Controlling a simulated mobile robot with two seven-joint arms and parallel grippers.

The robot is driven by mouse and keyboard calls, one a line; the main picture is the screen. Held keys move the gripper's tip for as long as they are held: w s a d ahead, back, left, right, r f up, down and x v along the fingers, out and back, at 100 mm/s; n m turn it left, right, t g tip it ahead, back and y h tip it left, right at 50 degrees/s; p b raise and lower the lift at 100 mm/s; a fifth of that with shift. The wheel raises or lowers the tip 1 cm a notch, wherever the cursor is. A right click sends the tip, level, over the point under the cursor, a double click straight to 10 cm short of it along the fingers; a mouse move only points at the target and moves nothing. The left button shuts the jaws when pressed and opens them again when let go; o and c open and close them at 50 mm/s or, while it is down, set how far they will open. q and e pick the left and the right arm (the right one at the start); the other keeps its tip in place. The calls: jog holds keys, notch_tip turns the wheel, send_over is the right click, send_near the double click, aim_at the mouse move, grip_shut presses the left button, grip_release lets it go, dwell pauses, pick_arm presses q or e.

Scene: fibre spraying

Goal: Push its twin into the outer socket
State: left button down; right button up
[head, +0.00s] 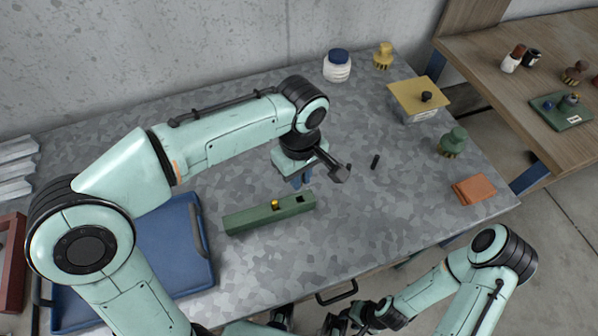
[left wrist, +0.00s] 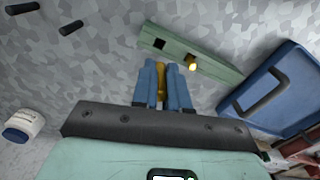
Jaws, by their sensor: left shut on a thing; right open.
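A green block (head: 250,216) lies on the grey table. A brass peg (head: 275,204) stands in it near the middle, and an empty square socket (head: 299,199) is open near its right end. In the left wrist view the block (left wrist: 215,64) shows the peg (left wrist: 193,64) and the dark socket (left wrist: 159,44). My left gripper (head: 303,181) is shut on a yellow brass peg (left wrist: 160,78), held between its blue fingers beside the block, near the socket end. The held peg is hidden in the head view. My right gripper (head: 350,318) is low at the front edge, open.
A blue tray (head: 205,278) lies left of the block. Small black cylinders (head: 375,161) lie to the right. A white jar (head: 337,67), yellow-topped box (head: 418,97), green knobbed piece (head: 453,141) and orange-brown block (head: 474,189) stand farther off.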

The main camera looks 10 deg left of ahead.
jog(key=shift+d+r, duration=0.1)
dwell(0.3)
pick_arm(q)
jog(key=b, duration=0.4)
send_over(300, 194)
jog(key=s, duration=0.2)
jog(key=shift+w+d+f, duration=0.1)
jog(key=shift+w+f, duration=0.05)
jog(key=shift+f, duration=1.3)
jog(key=shift+w+d+f, duration=0.1)
jog(key=shift+f, duration=1.4)
pick_arm(e)
jog(key=f, duration=0.1)
jog(key=s+f, duration=0.1)
jog(key=f, duration=0.2)
jog(key=shift+s+f, duration=0.15)
jog(key=shift+s, duration=0.15)
pick_arm(q)
jog(key=shift+p, duration=0.35)
pick_arm(e)
jog(key=shift+w+r, duration=0.1)
jog(key=shift+r, duration=0.2)
pick_arm(q)
jog(key=shift+f+b, duration=0.75)
jog(key=shift+f, duration=0.25)
pick_arm(e)
jog(key=shift+s+f, duration=0.25)
jog(key=shift+f, duration=0.5)
